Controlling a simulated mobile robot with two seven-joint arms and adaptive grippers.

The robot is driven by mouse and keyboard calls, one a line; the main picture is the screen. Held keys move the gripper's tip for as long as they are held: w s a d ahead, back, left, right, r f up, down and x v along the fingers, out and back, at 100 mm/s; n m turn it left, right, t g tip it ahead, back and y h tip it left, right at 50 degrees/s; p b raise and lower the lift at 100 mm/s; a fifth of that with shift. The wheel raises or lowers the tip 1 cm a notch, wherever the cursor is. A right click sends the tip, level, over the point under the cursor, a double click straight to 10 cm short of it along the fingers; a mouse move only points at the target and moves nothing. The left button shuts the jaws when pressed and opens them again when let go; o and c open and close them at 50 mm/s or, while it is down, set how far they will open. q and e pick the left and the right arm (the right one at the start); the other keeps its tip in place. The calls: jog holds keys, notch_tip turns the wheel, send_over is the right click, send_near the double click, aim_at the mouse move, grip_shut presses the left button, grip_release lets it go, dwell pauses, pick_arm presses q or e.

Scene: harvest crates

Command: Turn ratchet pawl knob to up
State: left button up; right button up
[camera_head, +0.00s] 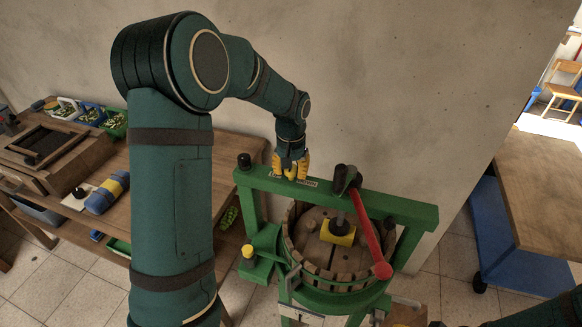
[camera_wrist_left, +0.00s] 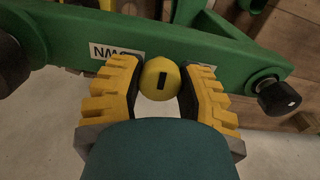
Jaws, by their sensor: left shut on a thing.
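The green press frame (camera_head: 400,209) stands in the middle, with a round slatted basket under its crossbeam. A yellow ratchet pawl knob (camera_wrist_left: 153,66) with a black mark shows in the left wrist view, in front of the green crossbeam (camera_wrist_left: 70,37). A white label (camera_wrist_left: 113,52) sits beside it, partly covered by a finger, its lettering upside down. My left gripper (camera_head: 291,165) reaches down to the beam's left part. Its yellow fingers are shut on the knob, one on each side. In the head view the fingers hide the knob.
A red lever (camera_head: 370,236) slants over the basket (camera_head: 335,273). A wooden table (camera_head: 130,190) with crates and a blue roll is left; a bench (camera_head: 540,185) is right. The wall is close behind the press.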

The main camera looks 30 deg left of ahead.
pick_arm(q)
jog(key=m+p, duration=0.1)
jog(key=m, duration=0.4)
jog(key=shift+m, duration=0.3)
jog(key=m+p, duration=0.1)
jog(key=m, duration=0.3)
jog(key=shift+m, duration=0.3)
jog(key=shift+f+m, duration=0.1)
jog(key=shift+m, duration=0.2)
jog(key=o, duration=1.2)
notch_tip(320, 180, up, 12)
jog(key=shift+r, duration=0.1)
